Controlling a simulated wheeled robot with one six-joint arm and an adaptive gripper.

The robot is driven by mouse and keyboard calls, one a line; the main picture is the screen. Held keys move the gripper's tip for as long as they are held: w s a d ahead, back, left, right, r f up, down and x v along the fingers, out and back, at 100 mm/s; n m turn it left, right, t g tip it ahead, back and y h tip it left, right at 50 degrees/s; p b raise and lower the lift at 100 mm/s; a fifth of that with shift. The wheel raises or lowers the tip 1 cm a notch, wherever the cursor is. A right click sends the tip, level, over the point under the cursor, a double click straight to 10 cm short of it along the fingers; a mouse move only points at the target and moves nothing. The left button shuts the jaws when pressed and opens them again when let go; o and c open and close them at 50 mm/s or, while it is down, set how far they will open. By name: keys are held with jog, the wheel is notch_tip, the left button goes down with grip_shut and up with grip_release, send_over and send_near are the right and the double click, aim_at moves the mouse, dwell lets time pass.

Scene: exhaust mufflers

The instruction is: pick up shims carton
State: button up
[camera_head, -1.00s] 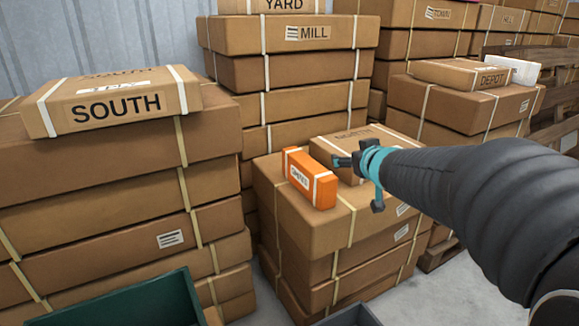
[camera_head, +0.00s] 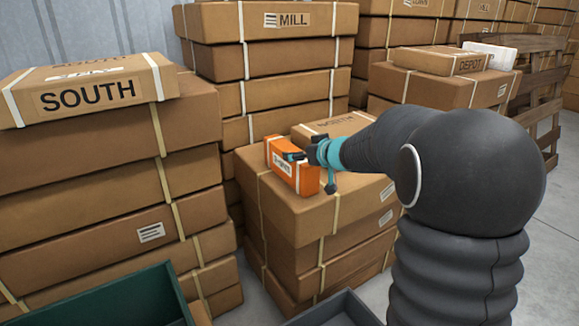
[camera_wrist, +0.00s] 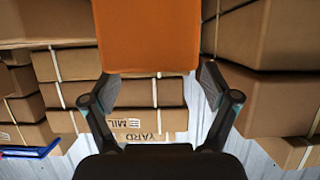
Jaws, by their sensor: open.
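The orange shims carton (camera_head: 292,167), with a white label, stands on top of a stack of brown boxes (camera_head: 318,215) in the middle of the head view. My gripper (camera_head: 303,157) is at the carton's upper right, overlapping it in this view. In the wrist view the orange carton (camera_wrist: 148,38) fills the top middle. My gripper (camera_wrist: 155,85) shows there with its two fingers spread apart, one to each side of the carton's near edge. Whether the fingers touch the carton cannot be told. Part of the label is hidden behind the gripper.
A brown box (camera_head: 335,124) lies just behind the carton on the same stack. A SOUTH box (camera_head: 88,90) tops the left stack, and a MILL stack (camera_head: 265,22) stands behind. A green bin (camera_head: 110,300) and a grey bin (camera_head: 335,310) are at the front.

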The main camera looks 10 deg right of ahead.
aim_at(292, 150)
jog(key=shift+b+x, duration=0.6)
jog(key=shift+x, duration=2.15)
jog(key=shift+w+d+r, duration=0.1)
jog(key=shift+d+r, duration=0.05)
jog(key=shift+d, duration=0.1)
grip_shut()
